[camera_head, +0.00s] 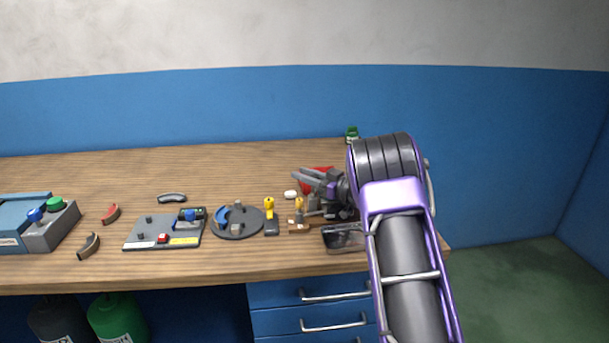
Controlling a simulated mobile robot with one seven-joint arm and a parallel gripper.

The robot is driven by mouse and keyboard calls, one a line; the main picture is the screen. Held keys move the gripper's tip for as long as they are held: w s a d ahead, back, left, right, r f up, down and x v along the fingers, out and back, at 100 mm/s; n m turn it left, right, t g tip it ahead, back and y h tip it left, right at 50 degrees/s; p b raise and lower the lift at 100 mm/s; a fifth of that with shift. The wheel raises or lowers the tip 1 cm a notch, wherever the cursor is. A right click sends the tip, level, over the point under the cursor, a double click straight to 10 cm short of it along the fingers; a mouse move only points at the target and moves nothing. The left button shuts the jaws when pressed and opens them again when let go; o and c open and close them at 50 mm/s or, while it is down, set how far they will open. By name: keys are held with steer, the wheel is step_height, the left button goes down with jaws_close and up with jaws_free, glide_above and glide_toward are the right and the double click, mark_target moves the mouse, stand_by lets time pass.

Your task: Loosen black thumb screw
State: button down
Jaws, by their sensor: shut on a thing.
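My gripper (310,184) reaches in from the right near the right end of the wooden table. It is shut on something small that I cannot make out. The black thumb screw cannot be told apart at this size among the dark parts at my gripper. A small brown and grey fixture (298,225) stands on the table just below my gripper in the picture. My wrist and arm hide part of this area.
A red object (321,171) lies behind my gripper, and a dark tray (343,246) lies in front. A yellow and black tool (270,222), a round grey plate (250,229) and a grey panel (136,238) lie to the left.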

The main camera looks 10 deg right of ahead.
steer(key=c, duration=0.6)
jaws_free()
steer(key=p+v, duration=0.1)
steer(key=v, duration=1.6)
steer(key=shift+s+d, duration=0.1)
steer(key=shift+s, duration=0.1)
